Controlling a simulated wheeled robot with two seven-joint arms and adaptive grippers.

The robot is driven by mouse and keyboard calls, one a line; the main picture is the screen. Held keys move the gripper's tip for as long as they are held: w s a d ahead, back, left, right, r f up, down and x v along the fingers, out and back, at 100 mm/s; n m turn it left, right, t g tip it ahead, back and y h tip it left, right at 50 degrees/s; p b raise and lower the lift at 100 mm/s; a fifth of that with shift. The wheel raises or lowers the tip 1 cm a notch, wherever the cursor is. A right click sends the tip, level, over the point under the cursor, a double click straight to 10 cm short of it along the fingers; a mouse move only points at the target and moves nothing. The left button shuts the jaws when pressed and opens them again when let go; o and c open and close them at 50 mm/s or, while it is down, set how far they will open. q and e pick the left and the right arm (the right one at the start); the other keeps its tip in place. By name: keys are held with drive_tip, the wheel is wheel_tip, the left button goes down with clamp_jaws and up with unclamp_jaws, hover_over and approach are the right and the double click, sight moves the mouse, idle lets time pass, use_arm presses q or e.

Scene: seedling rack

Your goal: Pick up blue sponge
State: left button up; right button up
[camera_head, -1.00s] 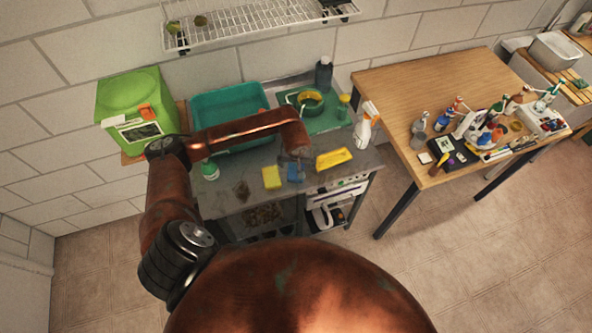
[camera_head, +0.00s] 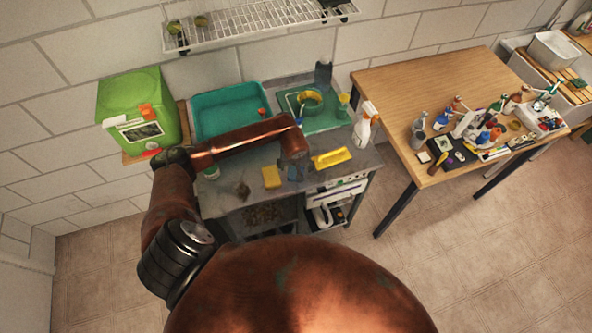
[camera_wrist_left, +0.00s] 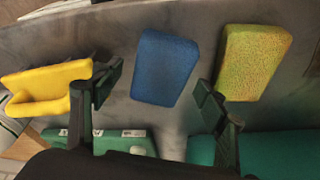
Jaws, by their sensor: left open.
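The blue sponge (camera_wrist_left: 165,68) lies flat on the grey counter, between and just beyond the two fingers of my left gripper (camera_wrist_left: 158,92) in the left wrist view. The fingers stand apart, with nothing between their tips that I can see being held. In the head view my left gripper (camera_head: 292,168) is over the front part of the counter and covers most of the blue sponge. A yellow-green sponge (camera_head: 271,177) lies beside it to the left; it also shows in the left wrist view (camera_wrist_left: 252,62). My right gripper is not in view.
A yellow handled tool (camera_head: 332,158) lies close to the right of my left gripper. A green box (camera_head: 138,105) is at left, a wooden table (camera_head: 400,88) at right.

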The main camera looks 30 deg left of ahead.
use_arm(q)
drive_tip(key=shift+f+b, duration=0.15)
drive_tip(key=shift+b, duration=0.15)
drive_tip(key=shift+c, duration=0.2)
drive_tip(key=shift+c, duration=0.9)
drive_tip(key=c, duration=0.7)
